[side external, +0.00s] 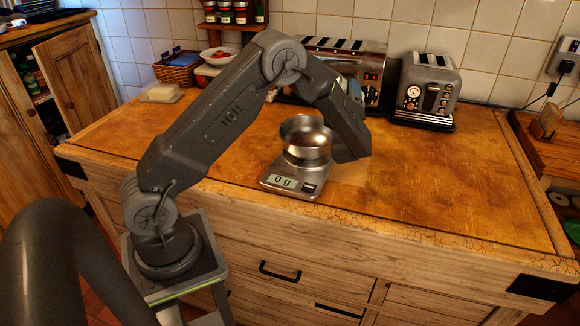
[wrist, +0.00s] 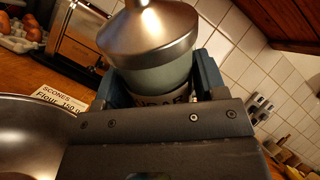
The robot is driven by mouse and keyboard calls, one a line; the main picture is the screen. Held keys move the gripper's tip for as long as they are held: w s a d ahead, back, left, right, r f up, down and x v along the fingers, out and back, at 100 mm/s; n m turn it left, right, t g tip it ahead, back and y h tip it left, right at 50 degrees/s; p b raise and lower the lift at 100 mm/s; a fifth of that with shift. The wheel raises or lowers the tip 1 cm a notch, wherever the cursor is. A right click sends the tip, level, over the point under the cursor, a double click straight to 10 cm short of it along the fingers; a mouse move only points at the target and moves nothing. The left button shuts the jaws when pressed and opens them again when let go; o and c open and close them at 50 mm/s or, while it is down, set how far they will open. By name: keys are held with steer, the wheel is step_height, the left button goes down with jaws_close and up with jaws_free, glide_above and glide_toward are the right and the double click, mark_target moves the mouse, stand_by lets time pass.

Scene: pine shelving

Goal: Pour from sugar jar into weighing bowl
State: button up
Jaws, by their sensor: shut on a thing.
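The weighing bowl (side external: 306,138), a shiny metal bowl, sits on a kitchen scale (side external: 292,176) whose display reads 0 g. The bowl's rim and inside also fill the lower left of the wrist view (wrist: 30,140). My gripper (wrist: 158,80) is shut on the sugar jar (wrist: 165,78), a pale jar with a metal cone-shaped spout top and a partly hidden label. The room looks slanted against the jar in the wrist view, so the jar appears tilted. The bowl is to its left there. In the side view my arm hides most of the jar. No sugar is seen falling.
A toaster (side external: 425,90) and a larger metal appliance (side external: 370,72) stand behind along the tiled wall. A butter dish (side external: 161,93), basket (side external: 178,70) and food bowl (side external: 218,56) are at back left. A recipe card (wrist: 62,99) lies near the bowl. The right worktop is clear.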

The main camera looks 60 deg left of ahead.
steer(key=shift+w+d+r+n+g+y, duration=0.2)
steer(key=shift+n+g+y, duration=0.25)
steer(key=shift+n, duration=0.35)
steer(key=shift+w+a+r+n+g+y, duration=0.15)
steer(key=shift+r+n+g+y, duration=0.25)
steer(key=shift+n, duration=0.4)
steer(key=shift+w+d+r+n+g+y, duration=0.15)
steer(key=shift+n+g+y, duration=0.25)
steer(key=shift+n, duration=0.4)
stand_by(0.9)
steer(key=shift+w+r+n+g+y, duration=0.1)
steer(key=shift+r+n+g+y, duration=0.3)
steer(key=shift+n+g, duration=0.65)
steer(key=shift+w+r+n+g+y, duration=0.1)
steer(key=shift+r+n+g+y, duration=0.25)
steer(key=shift+n+g, duration=0.6)
steer(key=shift+w+r+n+g+y, duration=0.1)
steer(key=shift+r+n+g+y, duration=0.4)
steer(key=shift+n, duration=0.9)
stand_by(1.3)
